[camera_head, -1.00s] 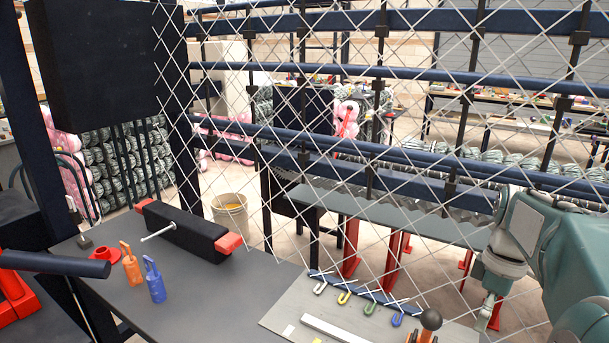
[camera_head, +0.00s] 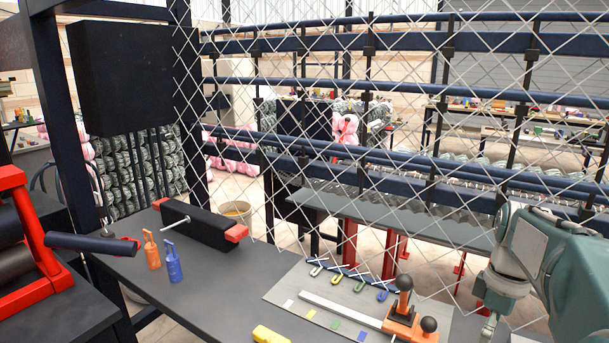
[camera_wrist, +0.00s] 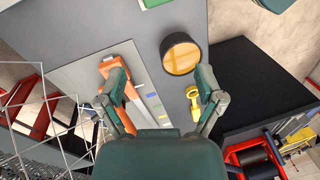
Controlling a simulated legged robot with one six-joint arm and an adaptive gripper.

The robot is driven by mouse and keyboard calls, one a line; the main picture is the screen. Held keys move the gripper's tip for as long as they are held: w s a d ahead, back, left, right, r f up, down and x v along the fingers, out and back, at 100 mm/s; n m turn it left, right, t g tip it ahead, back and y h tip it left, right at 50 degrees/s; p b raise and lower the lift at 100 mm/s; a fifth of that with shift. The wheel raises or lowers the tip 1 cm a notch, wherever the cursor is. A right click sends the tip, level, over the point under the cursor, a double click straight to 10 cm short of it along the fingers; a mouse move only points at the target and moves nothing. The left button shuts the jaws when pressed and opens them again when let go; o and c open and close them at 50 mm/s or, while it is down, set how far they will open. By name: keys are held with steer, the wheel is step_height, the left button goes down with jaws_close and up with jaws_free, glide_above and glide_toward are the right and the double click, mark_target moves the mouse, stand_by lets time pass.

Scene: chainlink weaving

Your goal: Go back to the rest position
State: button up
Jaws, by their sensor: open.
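My gripper (camera_wrist: 160,74) is open and empty in the wrist view, its two dark green fingers spread wide above the grey bench. An orange tool (camera_wrist: 122,82) lies below and beside the left finger; it is partly hidden. A round black thing with an amber face (camera_wrist: 182,53) shows between and beyond the fingertips. My teal arm is at the right of the head view; its fingers are not clear there. The chain-link mesh (camera_head: 370,150) hangs across the head view. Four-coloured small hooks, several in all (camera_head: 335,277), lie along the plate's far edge.
The dark bench (camera_head: 215,290) holds orange (camera_head: 152,252) and blue (camera_head: 173,262) tools, a black bar with red ends (camera_head: 200,230), a yellow piece (camera_head: 268,335) and an orange fixture with black knobs (camera_head: 410,318). A red roller frame (camera_head: 30,245) stands left.

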steer(key=s+a+m+t, duration=0.3)
steer(key=s+a+m, duration=0.1)
steer(key=a, duration=0.5)
steer(key=s+a+f+m+t+h, duration=0.1)
steer(key=s+a+m+t, duration=0.3)
steer(key=a, duration=0.6)
steer(key=shift+s, duration=0.6)
stand_by(0.9)
